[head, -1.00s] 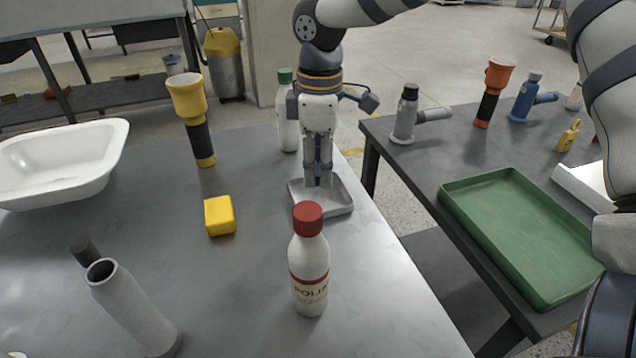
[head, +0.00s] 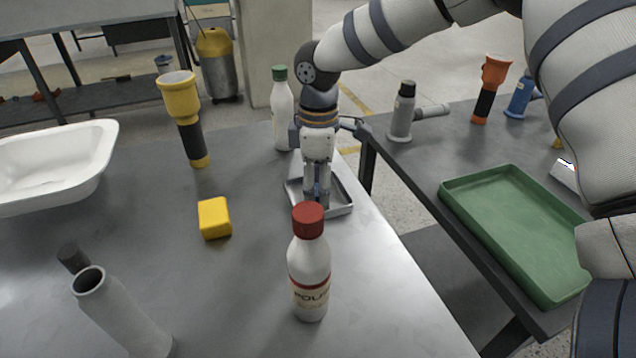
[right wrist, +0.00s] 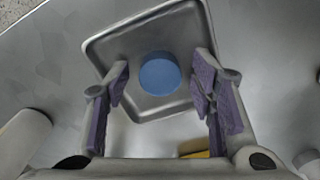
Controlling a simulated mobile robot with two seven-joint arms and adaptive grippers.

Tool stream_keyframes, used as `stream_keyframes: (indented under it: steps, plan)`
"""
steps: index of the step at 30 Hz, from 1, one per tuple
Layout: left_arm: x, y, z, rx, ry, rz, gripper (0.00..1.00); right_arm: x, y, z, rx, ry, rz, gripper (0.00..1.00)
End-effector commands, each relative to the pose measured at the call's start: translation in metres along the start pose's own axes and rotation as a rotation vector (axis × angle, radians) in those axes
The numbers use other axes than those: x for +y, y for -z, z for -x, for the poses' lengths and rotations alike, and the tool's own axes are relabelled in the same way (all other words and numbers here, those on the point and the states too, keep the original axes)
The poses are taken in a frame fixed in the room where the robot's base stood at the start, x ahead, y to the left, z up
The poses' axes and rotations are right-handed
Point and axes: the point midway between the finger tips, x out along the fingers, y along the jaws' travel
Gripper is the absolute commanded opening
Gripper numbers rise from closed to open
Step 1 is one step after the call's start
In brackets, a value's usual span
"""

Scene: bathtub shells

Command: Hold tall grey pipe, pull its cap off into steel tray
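The tall grey pipe (head: 125,315) stands at the lower left of the near table in the head view. Its top end is open and bare, and the frame's bottom edge cuts off its foot. The steel tray (head: 341,208) lies near the table's right edge. My right gripper (head: 317,200) points down over the tray. In the right wrist view a round blue cap (right wrist: 160,74) is in the tray (right wrist: 114,45). It appears between the spread fingers of my right gripper (right wrist: 161,88), with gaps at both sides. My left gripper is not in view.
A red-capped bottle (head: 309,270) stands in front of the tray and a green-capped bottle (head: 283,110) behind it. A yellow block (head: 214,218), a yellow torch (head: 187,115) and a white basin (head: 60,165) are left. A green tray (head: 515,235) lies on the right table.

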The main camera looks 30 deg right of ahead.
Motion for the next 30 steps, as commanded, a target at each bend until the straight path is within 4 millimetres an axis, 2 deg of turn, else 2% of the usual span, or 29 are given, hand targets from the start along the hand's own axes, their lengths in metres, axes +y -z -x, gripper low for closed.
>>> stream_keyframes:
  steps: [5, 8, 11, 15, 21, 25, 30]
  plan:
    - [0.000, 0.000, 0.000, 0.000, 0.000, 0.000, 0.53, 0.000, 0.000, 0.000, 0.000, 0.000, 0.000, 0.50]
    - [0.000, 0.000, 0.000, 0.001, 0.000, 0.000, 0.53, 0.001, 0.000, 0.007, 0.001, -0.002, 0.000, 0.50]
    - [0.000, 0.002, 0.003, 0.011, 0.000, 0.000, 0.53, 0.001, 0.001, 0.030, 0.004, -0.008, -0.001, 0.50]
    - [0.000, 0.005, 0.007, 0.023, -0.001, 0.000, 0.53, 0.001, 0.001, 0.072, 0.005, -0.008, 0.000, 0.50]
    - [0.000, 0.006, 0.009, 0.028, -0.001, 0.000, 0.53, 0.001, 0.000, 0.112, 0.001, -0.003, -0.002, 0.50]
    - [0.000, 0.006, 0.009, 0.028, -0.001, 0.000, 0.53, 0.000, 0.000, 0.123, 0.000, 0.000, 0.000, 0.50]
    - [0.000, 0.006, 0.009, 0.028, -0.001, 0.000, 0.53, 0.000, 0.000, 0.124, -0.001, 0.002, 0.000, 0.50]
